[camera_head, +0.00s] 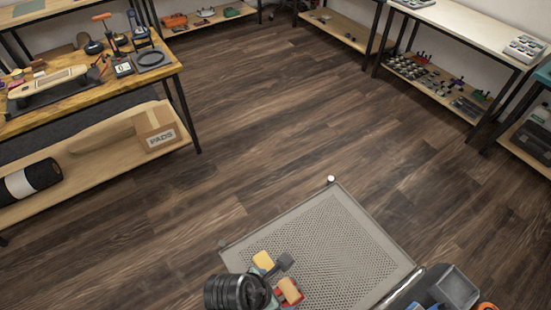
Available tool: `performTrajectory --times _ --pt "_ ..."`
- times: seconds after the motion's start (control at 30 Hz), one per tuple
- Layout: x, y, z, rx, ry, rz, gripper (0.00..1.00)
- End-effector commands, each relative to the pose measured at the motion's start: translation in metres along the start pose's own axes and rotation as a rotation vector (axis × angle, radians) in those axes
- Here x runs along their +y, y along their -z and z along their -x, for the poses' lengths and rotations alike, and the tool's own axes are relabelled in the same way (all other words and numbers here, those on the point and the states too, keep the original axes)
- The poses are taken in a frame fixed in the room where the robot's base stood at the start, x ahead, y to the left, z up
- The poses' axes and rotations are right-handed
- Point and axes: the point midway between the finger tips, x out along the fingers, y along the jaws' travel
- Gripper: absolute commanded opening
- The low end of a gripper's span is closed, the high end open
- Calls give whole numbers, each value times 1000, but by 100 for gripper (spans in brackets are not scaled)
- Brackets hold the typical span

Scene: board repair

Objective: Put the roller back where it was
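I cannot pick out the roller for certain. On the perforated grey tray (350,235) at the bottom lies a close group of small items: a yellow piece (263,260), a dark grey block-like piece (285,262) and a red and tan piece (290,291). On the wooden workbench (165,72) at upper left stand several upright tools, including a black and orange one (93,47) and a blue and black one (141,36). A skateboard (48,88) lies at its front left.
Under the workbench, a shelf holds a cardboard box (157,129) and a black roll (30,180) with a white band. Shelving units with small parts line the back and right. A grey bin (455,286) is at bottom right. The wooden floor (270,115) between is clear.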

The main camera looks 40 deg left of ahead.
Motion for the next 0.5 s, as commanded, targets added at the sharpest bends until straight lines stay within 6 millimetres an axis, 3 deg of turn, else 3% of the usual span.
performTrajectory --times 0.37,0.5 --pt "0 0 10 0 0 0 100" --pt "13 -23 19 -36 -51 -100 100"
